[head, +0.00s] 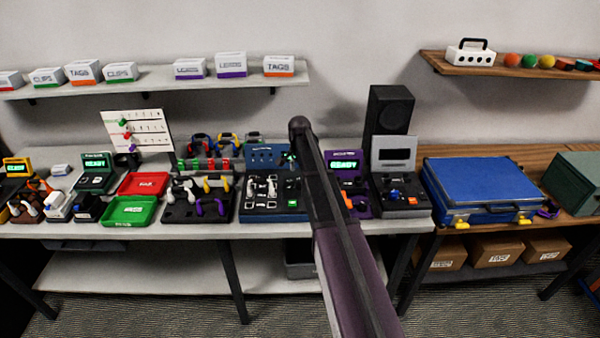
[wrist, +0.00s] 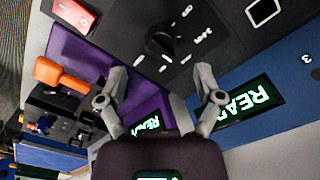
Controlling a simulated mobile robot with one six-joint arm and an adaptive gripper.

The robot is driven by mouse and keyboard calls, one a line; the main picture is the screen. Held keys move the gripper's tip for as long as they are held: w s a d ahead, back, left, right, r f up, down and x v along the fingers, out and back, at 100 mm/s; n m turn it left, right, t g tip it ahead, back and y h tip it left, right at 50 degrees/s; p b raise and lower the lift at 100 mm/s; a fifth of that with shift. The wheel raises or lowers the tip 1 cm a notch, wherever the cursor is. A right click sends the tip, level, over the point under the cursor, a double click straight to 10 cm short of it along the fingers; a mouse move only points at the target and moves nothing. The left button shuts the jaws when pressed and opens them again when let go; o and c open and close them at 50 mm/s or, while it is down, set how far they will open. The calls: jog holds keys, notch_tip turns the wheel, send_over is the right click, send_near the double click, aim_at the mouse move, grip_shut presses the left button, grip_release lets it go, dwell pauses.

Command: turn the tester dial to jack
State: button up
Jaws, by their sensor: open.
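In the wrist view, the tester dial (wrist: 161,41) is a round black knob on a dark panel with small white markings around it. The markings are too blurred to read, and I cannot tell which one the dial points to. My gripper (wrist: 160,77) is open and empty, its two fingers spread to either side below the dial in the picture. The fingers look apart from the knob. In the head view my arm crosses the middle of the bench; the gripper and dial cannot be made out there.
A lit READY screen (wrist: 252,103) on a blue unit lies right of my fingers. A purple unit (wrist: 72,52) with an orange part (wrist: 62,76) is at left.

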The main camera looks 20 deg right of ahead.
aim_at(300, 180)
jog(key=shift+r+p, duration=4.2)
jog(key=shift+r, duration=0.3)
jog(key=s+a+f+n+b, duration=0.2)
jog(key=s+a+n, duration=0.4)
jog(key=s, duration=0.7)
jog(key=s+a+f+n+b, duration=0.2)
jog(key=s+a+n, duration=0.3)
jog(key=s, duration=0.8)
jog(key=shift+s+a+n, duration=0.2)
jog(key=shift+a+n, duration=0.2)
jog(key=shift+a, duration=1.15)
jog(key=shift+s+a+f+n, duration=0.1)
jog(key=shift+s+a+n, duration=0.1)
jog(key=shift+s, duration=0.35)
jog(key=shift+s+a+f+n, duration=0.1)
jog(key=shift+s+n, duration=0.1)
jog(key=shift+s, duration=0.3)
